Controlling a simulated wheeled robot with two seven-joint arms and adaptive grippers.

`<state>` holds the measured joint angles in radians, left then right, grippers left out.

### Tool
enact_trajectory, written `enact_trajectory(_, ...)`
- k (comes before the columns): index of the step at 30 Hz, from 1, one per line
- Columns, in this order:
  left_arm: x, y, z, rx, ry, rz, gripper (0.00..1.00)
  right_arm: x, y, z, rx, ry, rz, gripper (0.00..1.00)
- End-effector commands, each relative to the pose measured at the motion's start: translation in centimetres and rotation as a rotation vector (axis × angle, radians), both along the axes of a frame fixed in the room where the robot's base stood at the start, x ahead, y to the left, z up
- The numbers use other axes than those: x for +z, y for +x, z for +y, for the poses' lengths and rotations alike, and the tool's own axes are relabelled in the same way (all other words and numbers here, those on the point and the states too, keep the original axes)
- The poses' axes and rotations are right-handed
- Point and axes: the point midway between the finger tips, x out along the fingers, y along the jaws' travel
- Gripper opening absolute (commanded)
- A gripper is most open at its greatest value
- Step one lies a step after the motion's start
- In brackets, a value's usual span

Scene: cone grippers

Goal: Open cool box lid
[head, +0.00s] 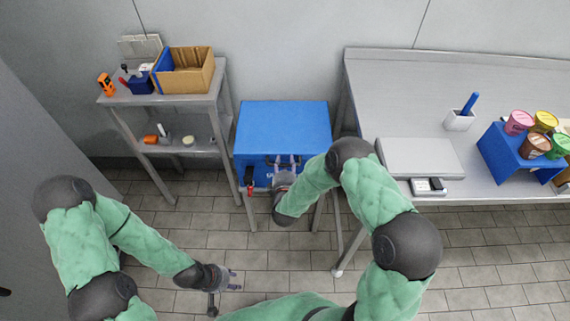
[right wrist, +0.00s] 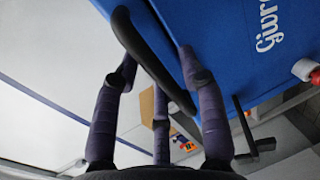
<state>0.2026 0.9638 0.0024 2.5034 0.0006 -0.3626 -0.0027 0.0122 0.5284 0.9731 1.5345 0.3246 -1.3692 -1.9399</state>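The blue cool box (head: 283,122) stands against the back wall between the shelf and the bench, its lid flat and down. My right gripper (head: 285,162) is at the box's front edge. In the right wrist view its fingers (right wrist: 158,75) are spread apart around a black bar handle (right wrist: 150,58) on the blue front; they do not look closed on it, and contact is unclear. White lettering (right wrist: 268,25) shows on the box. My left gripper (head: 234,280) is low, over the floor left of centre, open and empty, away from the box.
A metal shelf (head: 160,99) with a cardboard box (head: 198,75) stands close on the left. A long steel bench (head: 400,100) with a scale (head: 420,158) and a blue tub stand (head: 505,155) is on the right. The tiled floor in front is open.

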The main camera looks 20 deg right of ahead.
Motion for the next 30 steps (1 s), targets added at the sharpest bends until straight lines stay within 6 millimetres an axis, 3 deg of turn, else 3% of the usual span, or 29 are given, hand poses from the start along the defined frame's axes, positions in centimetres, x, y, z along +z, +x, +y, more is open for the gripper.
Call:
enact_trajectory(1, 0.0, 0.0, 0.0, 0.0, 0.0, 0.0, 0.39, 0.0, 0.0, 0.0, 0.0, 0.0, 0.0, 0.21)
enact_trajectory(3, 0.0, 0.0, 0.0, 0.0, 0.0, 0.0, 0.39, 0.0, 0.0, 0.0, 0.0, 0.0, 0.0, 0.01)
enact_trajectory(4, 0.0, 0.0, 0.0, 0.0, 0.0, 0.0, 0.39, 0.0, 0.0, 0.0, 0.0, 0.0, 0.0, 0.0)
enact_trajectory(17, 1.2, 0.0, 0.0, 0.0, 0.0, 0.0, 0.39, 1.0, 0.1, 0.0, -0.001, 0.006, 0.018, 0.0)
enact_trajectory(30, 7.8, 0.0, 0.0, 0.0, 0.0, 0.0, 0.39, 6.5, 0.9, -0.3, -0.003, 0.044, 0.15, 0.0)
